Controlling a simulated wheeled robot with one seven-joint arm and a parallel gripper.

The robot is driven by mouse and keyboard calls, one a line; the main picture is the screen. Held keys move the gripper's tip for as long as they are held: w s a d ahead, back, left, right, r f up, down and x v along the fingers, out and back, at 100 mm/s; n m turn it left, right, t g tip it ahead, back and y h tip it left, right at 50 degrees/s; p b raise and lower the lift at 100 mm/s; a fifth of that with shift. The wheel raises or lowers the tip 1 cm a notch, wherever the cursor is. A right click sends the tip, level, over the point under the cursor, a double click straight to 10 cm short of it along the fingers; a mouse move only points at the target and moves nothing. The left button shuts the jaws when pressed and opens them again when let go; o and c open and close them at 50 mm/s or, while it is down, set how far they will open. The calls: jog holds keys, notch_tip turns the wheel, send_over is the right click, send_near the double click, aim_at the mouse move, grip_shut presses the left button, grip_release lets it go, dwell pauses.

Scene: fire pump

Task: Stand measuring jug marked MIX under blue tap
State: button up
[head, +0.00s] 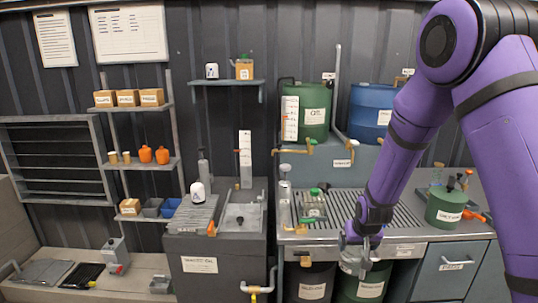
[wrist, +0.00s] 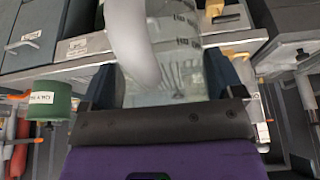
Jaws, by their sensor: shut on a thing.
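My gripper (head: 360,240) is at the front edge of the steel counter, at the lower right of centre. In the wrist view my gripper (wrist: 160,88) is shut on a clear measuring jug (wrist: 178,62) with dark graduation marks. A pale curved part, perhaps its handle, crosses in front of it. I cannot read a MIX mark. I see no clearly blue tap.
A green drum (head: 308,106) with its own tap (head: 311,143) stands left of the blue drum. The ribbed counter (head: 335,212) has bottles at its left and a green can (head: 446,207) at its right. Bins (head: 308,282) stand below the front edge.

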jog(key=s+d+f, duration=0.1)
jog(key=d+f, duration=0.3)
jog(key=f, duration=0.3)
jog(key=shift+s+d+f, duration=0.15)
jog(key=shift+s+f, duration=0.15)
